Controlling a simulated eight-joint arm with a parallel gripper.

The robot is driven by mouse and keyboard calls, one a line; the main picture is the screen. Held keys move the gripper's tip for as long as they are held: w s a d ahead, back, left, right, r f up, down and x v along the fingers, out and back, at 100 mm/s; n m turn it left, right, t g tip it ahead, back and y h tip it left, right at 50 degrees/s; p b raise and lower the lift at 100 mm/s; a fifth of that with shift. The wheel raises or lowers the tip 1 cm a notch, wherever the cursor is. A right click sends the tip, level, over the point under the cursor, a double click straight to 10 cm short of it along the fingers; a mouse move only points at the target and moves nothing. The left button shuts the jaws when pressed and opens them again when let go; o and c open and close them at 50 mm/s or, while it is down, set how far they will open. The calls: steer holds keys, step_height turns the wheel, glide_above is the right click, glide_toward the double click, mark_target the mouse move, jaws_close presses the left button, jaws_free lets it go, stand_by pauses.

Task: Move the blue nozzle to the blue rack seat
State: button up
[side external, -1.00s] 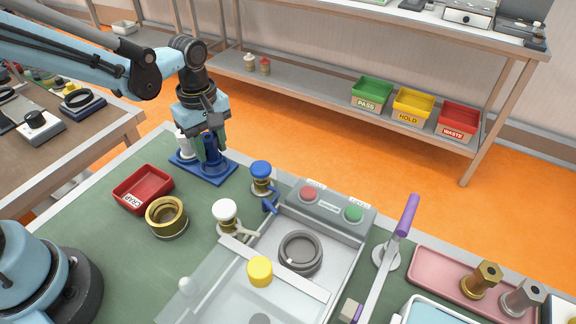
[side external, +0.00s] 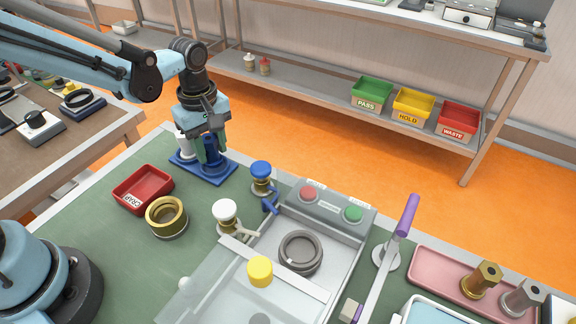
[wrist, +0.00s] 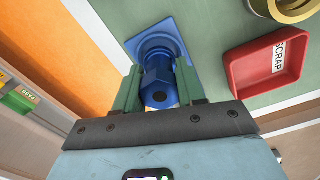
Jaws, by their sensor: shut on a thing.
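The blue nozzle (wrist: 160,84) is between the two green fingers of my gripper (wrist: 158,92), which is shut on it in the wrist view. The nozzle is upright over the ring of the blue rack seat (wrist: 157,48). I cannot tell whether the nozzle's base rests fully in the seat. A white nozzle (side external: 184,144) stands on the rack's left part, partly hidden by my gripper.
A red scrap tray (side external: 143,190) and a brass ring (side external: 167,218) sit in front of the rack. A blue-capped valve (side external: 261,178) and a white-capped valve (side external: 226,216) stand to the right. A button box (side external: 325,207) is farther right.

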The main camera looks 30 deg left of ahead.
steer(key=shift+f, duration=0.75)
stand_by(0.5)
steer(key=o, duration=1.8)
steer(key=shift+r, duration=0.15)
steer(key=shift+r, duration=3.4)
